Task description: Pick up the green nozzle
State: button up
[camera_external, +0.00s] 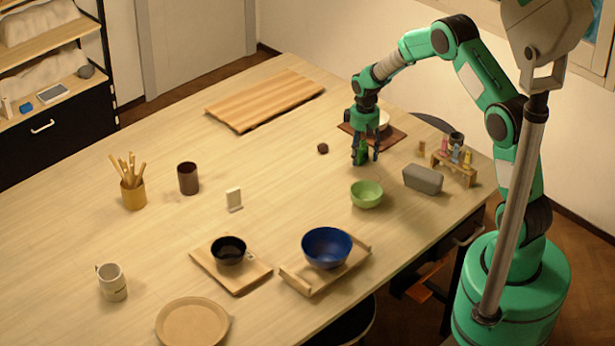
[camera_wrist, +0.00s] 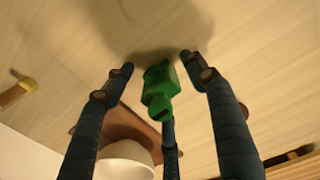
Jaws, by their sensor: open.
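The green nozzle (camera_wrist: 158,88) is in the wrist view, between the three dark fingers of my gripper (camera_wrist: 158,64). The fingers are spread, with visible gaps on the left and right of the nozzle. I cannot tell whether the third finger, behind it, touches it. In the external view my gripper (camera_external: 366,158) points down at the table, low over its right half. A bit of green, likely the nozzle (camera_external: 361,154), shows among the fingers there; the rest is hidden by them.
A dark red-brown board (camera_external: 394,138) with a white bowl (camera_external: 384,120) stands just behind my gripper. A grey case (camera_external: 422,179) and a small rack (camera_external: 467,173) are right.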

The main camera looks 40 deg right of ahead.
dwell(0.4)
jog(key=c, duration=1.4)
jog(key=shift+o, duration=0.2)
jog(key=shift+r, duration=0.1)
jog(key=shift+r+p, duration=0.45)
jog(key=shift+r, duration=4.45)
